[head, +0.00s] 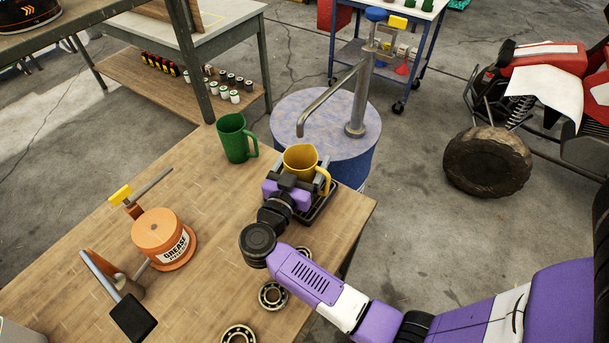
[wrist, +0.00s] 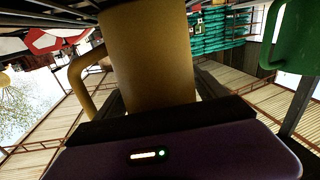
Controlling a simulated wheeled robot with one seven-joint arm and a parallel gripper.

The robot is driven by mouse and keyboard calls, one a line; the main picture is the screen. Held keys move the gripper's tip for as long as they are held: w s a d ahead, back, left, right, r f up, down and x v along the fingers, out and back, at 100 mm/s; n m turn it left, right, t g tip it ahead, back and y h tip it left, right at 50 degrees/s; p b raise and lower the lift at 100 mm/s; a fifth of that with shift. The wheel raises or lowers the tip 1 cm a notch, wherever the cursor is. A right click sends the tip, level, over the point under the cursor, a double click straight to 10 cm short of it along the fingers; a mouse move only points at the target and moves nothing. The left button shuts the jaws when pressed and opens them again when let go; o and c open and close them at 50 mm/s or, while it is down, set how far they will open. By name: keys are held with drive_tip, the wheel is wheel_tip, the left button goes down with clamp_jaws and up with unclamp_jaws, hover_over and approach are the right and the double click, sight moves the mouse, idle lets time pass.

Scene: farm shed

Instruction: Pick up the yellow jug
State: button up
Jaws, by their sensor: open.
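The yellow jug (head: 301,160) stands upright near the far right corner of the wooden workbench, on or in a dark tray (head: 322,206). Its handle points right in the head view. In the wrist view the jug (wrist: 148,55) fills the middle, close to the purple gripper body, with its handle on the left. My gripper (head: 304,176) is open, low, with its fingers reaching along either side of the jug. I cannot tell whether a finger touches it. The jug's lower part is hidden behind the gripper in the head view.
A green jug (head: 233,138) stands left of the yellow one. An orange grease pot (head: 161,238), a dark-headed tool (head: 131,316) and bearings (head: 272,295) lie on the workbench (head: 205,205). A blue drum (head: 345,120) with a hand pump stands just behind the bench corner.

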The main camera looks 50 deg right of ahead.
drive_tip(key=c, duration=1.4)
drive_tip(key=shift+r, duration=0.15)
